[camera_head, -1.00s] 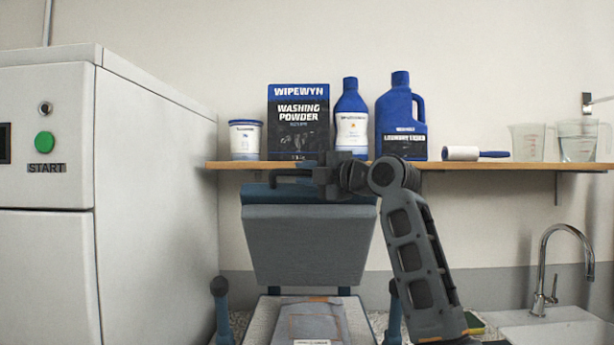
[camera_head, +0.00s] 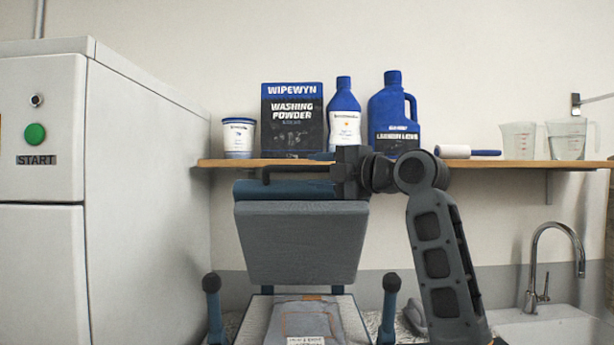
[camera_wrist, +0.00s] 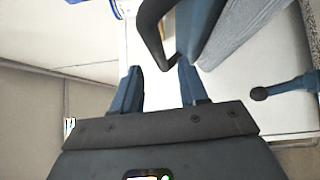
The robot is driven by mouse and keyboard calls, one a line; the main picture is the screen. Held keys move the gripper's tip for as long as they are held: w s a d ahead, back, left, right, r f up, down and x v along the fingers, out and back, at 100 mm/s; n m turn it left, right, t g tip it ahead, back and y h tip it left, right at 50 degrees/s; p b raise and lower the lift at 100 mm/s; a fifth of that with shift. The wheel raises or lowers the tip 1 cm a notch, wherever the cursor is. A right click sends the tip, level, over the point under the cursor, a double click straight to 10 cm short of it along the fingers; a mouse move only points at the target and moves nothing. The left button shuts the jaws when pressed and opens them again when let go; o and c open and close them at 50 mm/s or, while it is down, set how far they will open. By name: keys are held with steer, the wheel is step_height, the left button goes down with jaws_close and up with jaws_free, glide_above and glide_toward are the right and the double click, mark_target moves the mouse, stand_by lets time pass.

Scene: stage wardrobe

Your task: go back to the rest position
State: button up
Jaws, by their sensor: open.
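My gripper (camera_head: 325,165) is in front of the shelf edge, by the top of the raised blue-grey press lid (camera_head: 300,245). In the wrist view its two blue fingers (camera_wrist: 160,85) stand apart with nothing between them. The lid's dark bar handle (camera_wrist: 150,40) lies just beyond the fingertips, and it also shows in the head view (camera_head: 285,170). Whether the gripper touches it I cannot tell. My arm folds down at the right of the lid.
A folded grey-blue garment (camera_head: 303,320) lies on the press bed. The shelf (camera_head: 480,164) holds a tub (camera_head: 239,138), washing powder (camera_head: 291,120), blue bottles, a lint roller (camera_head: 467,152) and jugs. A white START machine (camera_head: 40,250) stands left, a sink tap (camera_head: 540,260) right.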

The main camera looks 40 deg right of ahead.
steer(key=shift+s+d, duration=0.15)
steer(key=shift+s, duration=0.75)
steer(key=s+a+f+m+h, duration=0.15)
steer(key=f+m, duration=0.25)
steer(key=f, duration=0.6)
steer(key=a+f+m, duration=0.3)
steer(key=f+m, duration=0.1)
steer(key=f, duration=0.6)
steer(key=s+a+f+m+g+h, duration=0.1)
steer(key=s+a+f+m, duration=0.25)
steer(key=s+f, duration=0.4)
steer(key=s+a+f+m+h, duration=0.1)
steer(key=s+a+f+m, duration=0.25)
steer(key=f, duration=0.65)
steer(key=s+a+f+m+g, duration=0.1)
steer(key=s+a+f+m, duration=0.2)
steer(key=s, duration=0.7)
steer(key=s+a+f+m, duration=0.1)
steer(key=s+a+f, duration=0.2)
steer(key=s+f, duration=0.5)
steer(key=s+a+r, duration=0.1)
steer(key=s+r, duration=0.2)
steer(key=s, duration=0.6)
steer(key=s+a+r+m+g, duration=0.1)
steer(key=s+r, duration=0.2)
steer(key=s, duration=0.6)
steer(key=shift+s+a+y, duration=0.3)
steer(key=shift+y, duration=0.05)
